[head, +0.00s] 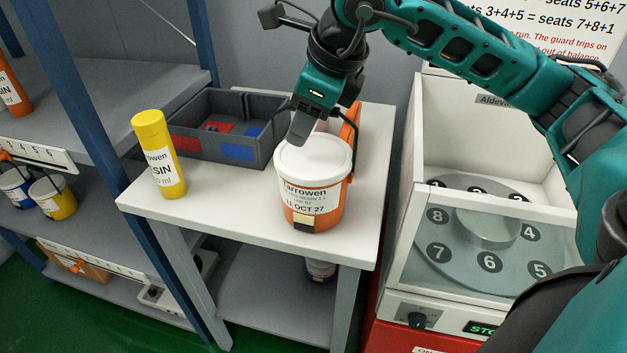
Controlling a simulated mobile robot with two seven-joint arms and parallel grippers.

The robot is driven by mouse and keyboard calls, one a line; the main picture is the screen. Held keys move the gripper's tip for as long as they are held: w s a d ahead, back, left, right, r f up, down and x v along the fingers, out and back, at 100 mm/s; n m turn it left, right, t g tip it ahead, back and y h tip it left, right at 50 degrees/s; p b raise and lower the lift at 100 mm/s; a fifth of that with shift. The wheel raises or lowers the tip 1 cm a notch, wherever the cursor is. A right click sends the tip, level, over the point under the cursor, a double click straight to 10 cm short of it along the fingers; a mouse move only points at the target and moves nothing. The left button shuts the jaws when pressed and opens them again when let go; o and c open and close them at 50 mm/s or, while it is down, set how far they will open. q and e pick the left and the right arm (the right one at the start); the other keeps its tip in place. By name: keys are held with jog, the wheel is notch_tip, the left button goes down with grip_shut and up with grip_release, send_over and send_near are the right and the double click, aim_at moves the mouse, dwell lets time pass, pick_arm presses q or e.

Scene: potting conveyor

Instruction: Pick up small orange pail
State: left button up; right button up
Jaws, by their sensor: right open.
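The small orange pail (331,211) stands upright on the white table. It has a white lid and a white label reading "Tarrowen" and "11 OCT 27". An upright orange part shows at its back right, partly behind my gripper. My right gripper (322,127) is open and points down at the back of the lid. One grey fingertip overlaps the lid in the picture; I cannot tell whether it touches. The other finger is partly hidden. My left gripper is not in view.
A yellow bottle (159,157) stands left of the pail. A grey divided bin (190,149) with red and blue parts is behind it. A blue-post shelf is at the left. A white cabinet with a numbered rotor (466,243) is at the right. The front of the white table (226,213) is clear.

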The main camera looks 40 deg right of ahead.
grip_shut()
dwell(0.3)
jog(key=shift+r, duration=0.2)
dwell(0.9)
